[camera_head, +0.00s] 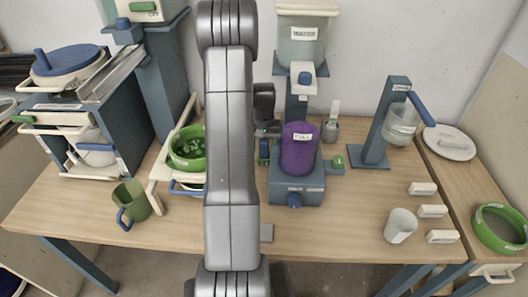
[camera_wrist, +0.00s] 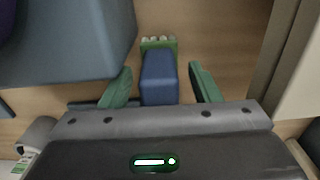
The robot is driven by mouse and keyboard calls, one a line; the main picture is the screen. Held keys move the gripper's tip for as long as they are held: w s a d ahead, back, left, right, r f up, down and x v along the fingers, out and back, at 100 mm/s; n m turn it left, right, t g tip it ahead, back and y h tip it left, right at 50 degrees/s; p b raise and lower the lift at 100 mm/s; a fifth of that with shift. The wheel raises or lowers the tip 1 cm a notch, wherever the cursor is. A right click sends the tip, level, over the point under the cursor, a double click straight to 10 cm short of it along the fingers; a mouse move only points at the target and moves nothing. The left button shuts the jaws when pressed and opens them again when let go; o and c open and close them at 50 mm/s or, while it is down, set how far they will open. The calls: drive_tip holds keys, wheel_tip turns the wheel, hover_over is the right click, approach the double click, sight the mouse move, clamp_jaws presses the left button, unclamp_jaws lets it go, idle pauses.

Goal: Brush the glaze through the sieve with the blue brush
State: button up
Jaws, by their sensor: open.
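The blue brush (camera_wrist: 159,78) has a blue handle and a green head with pale bristles at its far end in the wrist view. My gripper (camera_wrist: 161,69) is open, with one green finger on each side of the brush and visible gaps between. In the head view my gripper (camera_head: 263,152) is small beside the purple container and partly hidden by my arm, so the brush is hard to make out there. The sieve (camera_head: 187,148) is a green ring with green glaze lumps inside, on a pale stand left of my arm. A vessel below it is mostly hidden.
A purple container (camera_head: 299,150) stands on a blue base (camera_head: 297,188) right of my gripper. A green mug (camera_head: 131,203) stands at left. A white cup (camera_head: 400,226) and white labelled blocks (camera_head: 432,211) are at right.

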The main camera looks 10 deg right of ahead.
drive_tip(key=shift+f, duration=0.1)
drive_tip(key=shift+c, duration=0.3)
drive_tip(key=c, duration=1.1)
wheel_tip(320, 180, up, 18)
drive_tip(key=b, duration=0.2)
drive_tip(key=s+a+b, duration=0.2)
drive_tip(key=s, duration=1.6)
drive_tip(key=shift+a+b, duration=0.25)
drive_tip(key=shift+b, duration=0.15)
